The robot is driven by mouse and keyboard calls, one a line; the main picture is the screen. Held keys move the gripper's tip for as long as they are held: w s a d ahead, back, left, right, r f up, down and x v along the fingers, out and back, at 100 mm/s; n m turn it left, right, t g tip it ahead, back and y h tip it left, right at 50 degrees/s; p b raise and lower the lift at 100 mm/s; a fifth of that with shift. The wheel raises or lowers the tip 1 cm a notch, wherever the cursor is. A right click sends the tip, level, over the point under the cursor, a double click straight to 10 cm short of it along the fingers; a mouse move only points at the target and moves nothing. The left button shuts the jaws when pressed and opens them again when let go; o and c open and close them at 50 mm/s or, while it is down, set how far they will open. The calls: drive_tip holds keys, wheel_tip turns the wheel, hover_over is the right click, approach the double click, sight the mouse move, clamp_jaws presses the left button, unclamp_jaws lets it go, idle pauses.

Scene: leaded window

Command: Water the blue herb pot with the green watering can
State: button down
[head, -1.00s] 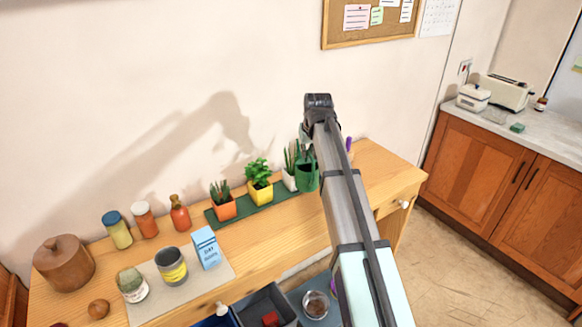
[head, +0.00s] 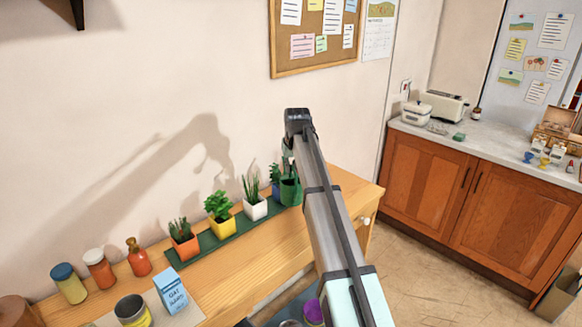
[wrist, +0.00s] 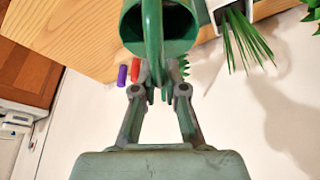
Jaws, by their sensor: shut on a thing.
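The green watering can (head: 291,191) is at the right end of the plant row in the head view. In the wrist view the can (wrist: 158,42) shows its dark opening and handle close in front of my gripper (wrist: 158,92), which is shut on the handle. The blue herb pot (head: 275,189) stands just left of the can in the head view, between it and the white pot, partly covered by the can. In the wrist view the blue pot is hidden; only a few green leaves show beside the handle. I cannot tell whether the can touches the pot.
White (head: 256,209), yellow (head: 222,229) and orange (head: 185,247) plant pots stand left along a green mat (head: 210,246). A purple thing (wrist: 122,75) and a red thing (wrist: 136,68) lie near the can in the wrist view. The wall is close behind.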

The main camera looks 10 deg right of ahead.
sight(290, 177)
drive_tip(key=shift+w+f+g+p, duration=0.2)
drive_tip(key=shift+f+g+p, duration=0.15)
drive_tip(key=shift+f+p, duration=0.15)
drive_tip(key=shift+w+f+g+p, duration=0.2)
drive_tip(key=shift+f+g+p, duration=0.15)
drive_tip(key=shift+f+p, duration=0.15)
drive_tip(key=shift+w+f+g, duration=0.15)
drive_tip(key=shift+f+g, duration=0.35)
drive_tip(key=shift+f, duration=0.8)
drive_tip(key=shift+w+r+g+p, duration=0.3)
drive_tip(key=shift+r+g+p, duration=0.2)
drive_tip(key=shift+p, duration=0.65)
drive_tip(key=shift+w+r+g+p, duration=0.35)
drive_tip(key=shift+r+p, duration=0.2)
drive_tip(key=shift+p, duration=0.6)
idle(0.3)
drive_tip(key=shift+s, duration=0.1)
idle(0.8)
